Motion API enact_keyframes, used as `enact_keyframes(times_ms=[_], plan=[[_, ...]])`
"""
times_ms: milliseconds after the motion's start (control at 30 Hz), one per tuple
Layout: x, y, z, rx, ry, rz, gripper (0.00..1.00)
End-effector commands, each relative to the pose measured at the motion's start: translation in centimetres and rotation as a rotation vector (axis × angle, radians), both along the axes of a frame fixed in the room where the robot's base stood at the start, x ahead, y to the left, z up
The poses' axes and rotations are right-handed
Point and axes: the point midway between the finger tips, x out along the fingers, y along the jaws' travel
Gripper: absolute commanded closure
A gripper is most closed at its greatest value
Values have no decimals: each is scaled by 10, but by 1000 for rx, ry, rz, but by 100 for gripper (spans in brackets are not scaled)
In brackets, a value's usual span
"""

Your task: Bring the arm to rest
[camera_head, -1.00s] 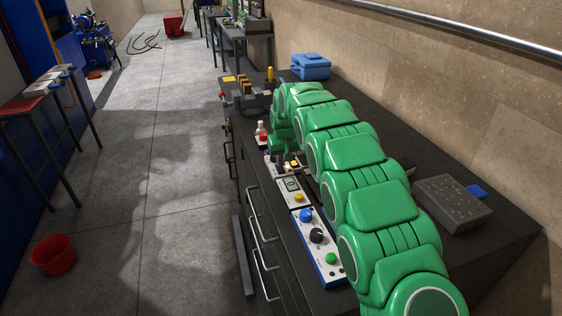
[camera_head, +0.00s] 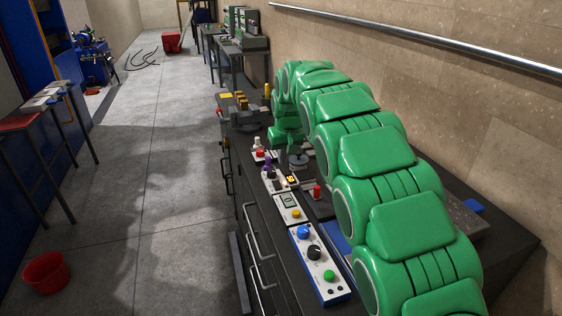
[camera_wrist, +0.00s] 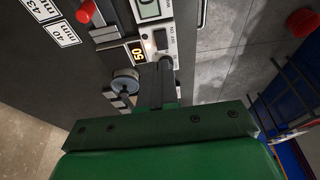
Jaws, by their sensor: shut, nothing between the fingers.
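My green arm (camera_head: 350,133) arches along the dark workbench (camera_head: 500,255) in the head view. It runs from the lower right up to a bend near the far part of the bench, then down. The fingers are shut and empty, pointing towards the bench's control panels. A round metal disc (camera_wrist: 125,83) lies just left of them in that view. In the head view the fingertips are hard to make out among the bench devices.
A panel with blue, black and green knobs (camera_head: 316,262) and a small display unit (camera_head: 289,208) line the bench's front edge. A red-knobbed device (camera_head: 318,198) sits near the arm. A steel rail (camera_head: 420,40) runs along the wall.

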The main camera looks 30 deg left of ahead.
Motion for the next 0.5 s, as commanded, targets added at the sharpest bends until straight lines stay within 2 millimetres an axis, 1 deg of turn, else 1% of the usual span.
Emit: enact_keyframes(times_ms=[33, 133, 500], plan=[[-1, -2, 4, 0, -1, 0, 100], [-3, -3, 9, 1, -1, 0, 100], [-4, -3, 9, 1, -1, 0, 100]])
